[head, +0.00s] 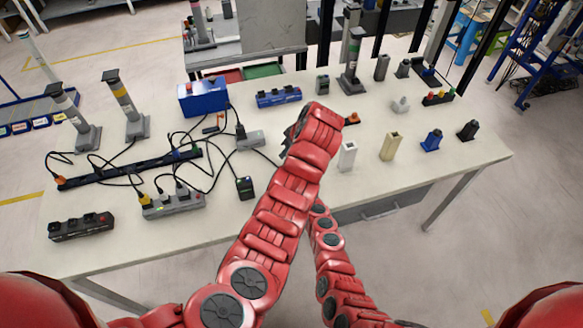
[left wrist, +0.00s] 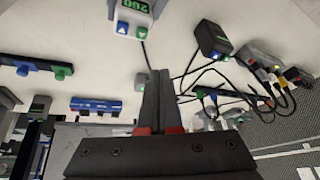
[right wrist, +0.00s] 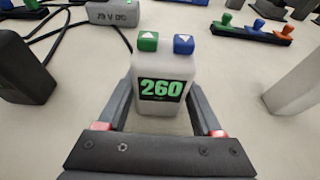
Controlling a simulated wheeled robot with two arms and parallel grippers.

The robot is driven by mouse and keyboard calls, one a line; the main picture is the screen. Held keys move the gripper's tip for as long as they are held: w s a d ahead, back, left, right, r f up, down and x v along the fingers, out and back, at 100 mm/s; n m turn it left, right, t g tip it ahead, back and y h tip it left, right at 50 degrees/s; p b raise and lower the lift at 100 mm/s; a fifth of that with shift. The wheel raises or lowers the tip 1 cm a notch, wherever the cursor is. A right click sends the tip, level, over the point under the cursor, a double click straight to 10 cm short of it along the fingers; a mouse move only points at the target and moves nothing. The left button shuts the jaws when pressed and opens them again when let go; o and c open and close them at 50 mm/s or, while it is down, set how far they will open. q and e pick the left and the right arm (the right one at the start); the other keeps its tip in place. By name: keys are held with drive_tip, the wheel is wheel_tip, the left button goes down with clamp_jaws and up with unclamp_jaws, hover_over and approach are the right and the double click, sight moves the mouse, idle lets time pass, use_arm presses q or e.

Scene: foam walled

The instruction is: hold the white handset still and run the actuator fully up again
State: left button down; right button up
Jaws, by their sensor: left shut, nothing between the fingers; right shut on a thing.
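The white handset (right wrist: 163,70) stands between the fingers of my right gripper (right wrist: 163,108), which is shut on it. Its screen reads 260 in green; a green up-arrow button (right wrist: 148,41) and a blue down-arrow button (right wrist: 184,44) sit on top. The handset also shows at the top edge of the left wrist view (left wrist: 134,14). My left gripper (left wrist: 158,76) is shut and empty, its tips apart from the handset. In the head view, my left arm hides the handset and right gripper.
A white block (head: 347,156) and a cream block (head: 391,146) stand right of my arms. A black handset (head: 245,187), grey power strip (head: 173,205), blue box (head: 204,97) and loose cables crowd the left. The table's front right is fairly clear.

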use_arm(q)
drive_tip(key=r+m+y, duration=0.1)
drive_tip(key=m, duration=0.1)
drive_tip(key=d+r+m+t+y, duration=0.1)
drive_tip(key=r+m, duration=0.1)
drive_tip(key=d+r+m+t+y, duration=0.1)
drive_tip(key=m, duration=0.2)
drive_tip(key=shift+s+d+r, duration=0.1)
drive_tip(key=shift+d+r, duration=0.1)
drive_tip(key=shift+r, duration=0.05)
drive_tip(key=shift+f, duration=4.45)
drive_tip(key=shift+f, duration=0.15)
drive_tip(key=shift+f, duration=0.25)
drive_tip(key=shift+f, duration=0.45)
idle(1.7)
